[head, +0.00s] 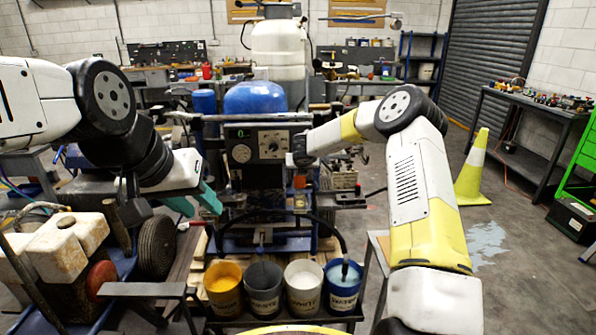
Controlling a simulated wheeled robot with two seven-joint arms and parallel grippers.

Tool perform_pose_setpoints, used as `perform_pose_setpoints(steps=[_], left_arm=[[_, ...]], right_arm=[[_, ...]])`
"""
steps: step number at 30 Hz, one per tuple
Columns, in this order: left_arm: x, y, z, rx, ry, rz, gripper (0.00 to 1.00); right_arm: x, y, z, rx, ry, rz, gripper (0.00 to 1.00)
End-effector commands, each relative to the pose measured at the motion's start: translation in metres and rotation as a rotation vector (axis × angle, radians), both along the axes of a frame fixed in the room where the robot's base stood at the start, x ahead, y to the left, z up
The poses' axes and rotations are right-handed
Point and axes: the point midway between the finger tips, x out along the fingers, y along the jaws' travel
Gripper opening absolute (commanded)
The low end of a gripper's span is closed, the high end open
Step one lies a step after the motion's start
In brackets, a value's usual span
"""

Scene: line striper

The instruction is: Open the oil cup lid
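The line striper stands ahead of me, with a blue rounded tank (256,98) above a dark control panel (262,146) with a gauge and a dial. I cannot pick out an oil cup or its lid for certain. My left gripper (205,210) has teal fingers set apart, with nothing seen between them. It hangs left of and below the panel, in front of the machine. My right gripper (299,152) is at the panel's right edge; its fingers are not clear, and its arm covers the machine's right side.
Four paint buckets stand in front, including a yellow one (224,288) and a blue one (343,287) with a hose in it. A worn engine unit with a stained white tank (68,240) is at left.

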Motion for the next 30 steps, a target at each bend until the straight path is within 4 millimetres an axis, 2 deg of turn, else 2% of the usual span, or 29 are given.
perform_pose_setpoints(steps=[23,30], left_arm=[[0.0000,0.0000,0.0000,0.000,0.000,0.000,0.36],[0.0000,0.0000,0.0000,0.000,0.000,0.000,0.36]], right_arm=[[0.0039,-0.0001,0.0013,0.001,0.000,-0.001,0.00],[0.0041,-0.0002,0.0085,-0.001,-0.001,-0.001,0.00]])
